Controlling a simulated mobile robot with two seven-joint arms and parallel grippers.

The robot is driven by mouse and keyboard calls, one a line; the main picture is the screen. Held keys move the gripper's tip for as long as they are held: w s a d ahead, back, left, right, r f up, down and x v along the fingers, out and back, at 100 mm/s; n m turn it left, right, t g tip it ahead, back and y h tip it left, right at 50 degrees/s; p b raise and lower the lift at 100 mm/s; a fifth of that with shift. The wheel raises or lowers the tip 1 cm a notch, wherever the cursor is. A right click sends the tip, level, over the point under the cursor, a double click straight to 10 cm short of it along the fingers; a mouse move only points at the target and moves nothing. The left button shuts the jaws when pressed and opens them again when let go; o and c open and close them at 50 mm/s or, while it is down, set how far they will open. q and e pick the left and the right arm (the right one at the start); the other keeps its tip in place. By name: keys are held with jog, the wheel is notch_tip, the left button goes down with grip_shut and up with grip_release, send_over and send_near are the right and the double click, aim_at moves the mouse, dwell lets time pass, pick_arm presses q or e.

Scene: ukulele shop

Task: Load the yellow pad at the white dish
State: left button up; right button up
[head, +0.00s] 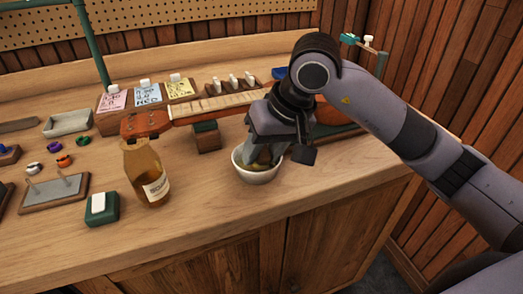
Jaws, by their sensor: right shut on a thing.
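The white dish (257,176) stands near the front edge of the wooden bench and holds something dark yellow-brown. My right gripper (273,154) points down into the dish from above, its fingers shut. A dull yellow pad (263,160) shows at the fingertips, inside the rim. The gripper and the dish wall hide most of it, and I cannot tell how far it touches the contents. My left gripper is not in view.
A ukulele neck (222,103) lies across the bench behind the dish, its headstock (146,124) at the left. An amber bottle (147,173) stands left of the dish. A green block with a white top (101,206) sits further left. Bare bench lies between bottle and dish.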

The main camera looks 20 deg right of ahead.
aim_at(264, 149)
jog(key=shift+r+p, duration=0.65)
jog(key=shift+r, duration=0.65)
jog(key=shift+r+p, duration=1.05)
jog(key=shift+r, duration=1.1)
notch_tip(264, 149, up, 4)
jog(key=shift+p, duration=1)
jog(key=shift+s, duration=0.1)
